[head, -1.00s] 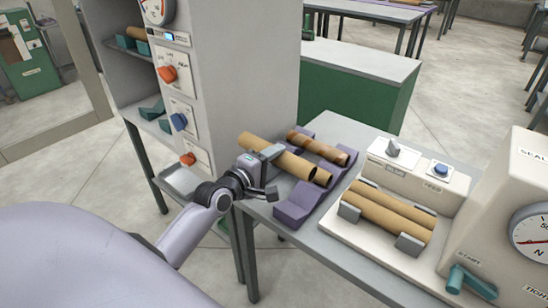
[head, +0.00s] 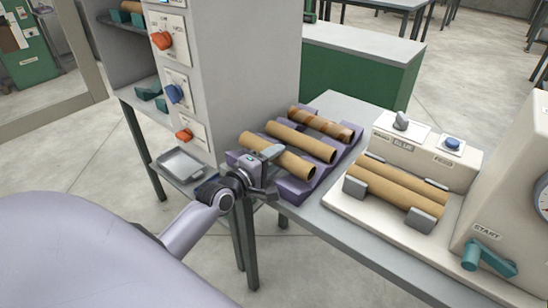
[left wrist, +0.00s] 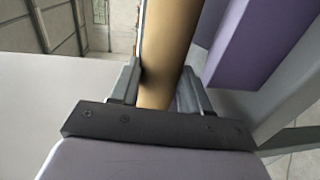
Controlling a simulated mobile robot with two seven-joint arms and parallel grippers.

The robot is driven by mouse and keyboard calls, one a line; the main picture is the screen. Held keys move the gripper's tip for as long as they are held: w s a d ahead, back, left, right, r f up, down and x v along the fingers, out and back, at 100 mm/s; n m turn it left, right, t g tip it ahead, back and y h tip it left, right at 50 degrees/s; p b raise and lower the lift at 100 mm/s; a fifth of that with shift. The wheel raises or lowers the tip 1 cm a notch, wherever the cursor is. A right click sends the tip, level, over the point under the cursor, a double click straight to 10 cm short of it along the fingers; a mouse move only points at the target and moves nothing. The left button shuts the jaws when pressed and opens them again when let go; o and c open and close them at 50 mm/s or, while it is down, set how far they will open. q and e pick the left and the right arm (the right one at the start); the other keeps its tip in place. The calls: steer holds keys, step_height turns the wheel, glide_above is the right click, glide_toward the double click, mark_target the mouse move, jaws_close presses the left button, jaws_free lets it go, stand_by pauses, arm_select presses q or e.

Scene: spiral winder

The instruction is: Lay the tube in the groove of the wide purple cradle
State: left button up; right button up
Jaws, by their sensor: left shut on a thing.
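The wide purple cradle (head: 292,189) lies on the grey table beside the tall cabinet. My left gripper (head: 266,157) is shut on a plain brown cardboard tube (head: 290,164), holding it lengthwise at the cradle's front groove. I cannot tell whether the tube touches the groove. Another plain tube (head: 302,142) and a dark-striped tube (head: 322,124) lie parallel behind it in the cradle. In the left wrist view the held tube (left wrist: 165,45) runs between both fingers, with a purple cradle part (left wrist: 255,40) to its right. My right gripper is not in view.
The cream winder machine (head: 335,208) with two brown tubes stands right of the cradle. The grey cabinet (head: 245,75) with knobs rises close behind my left arm. A small metal tray (head: 182,165) sits at its foot.

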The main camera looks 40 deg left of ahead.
arm_select(q)
steer(key=shift+f, duration=0.35)
steer(key=o, duration=1.1)
steer(key=shift+s, duration=0.1)
steer(key=shift+s+a+r, duration=0.1)
steer(key=shift+s+r, duration=0.05)
steer(key=shift+s, duration=1)
steer(key=shift+s+a+r, duration=0.1)
steer(key=shift+s+r, duration=0.1)
steer(key=shift+s, duration=0.95)
steer(key=shift+s+a+r, duration=0.1)
steer(key=shift+s+r, duration=0.05)
steer(key=shift+s, duration=1)
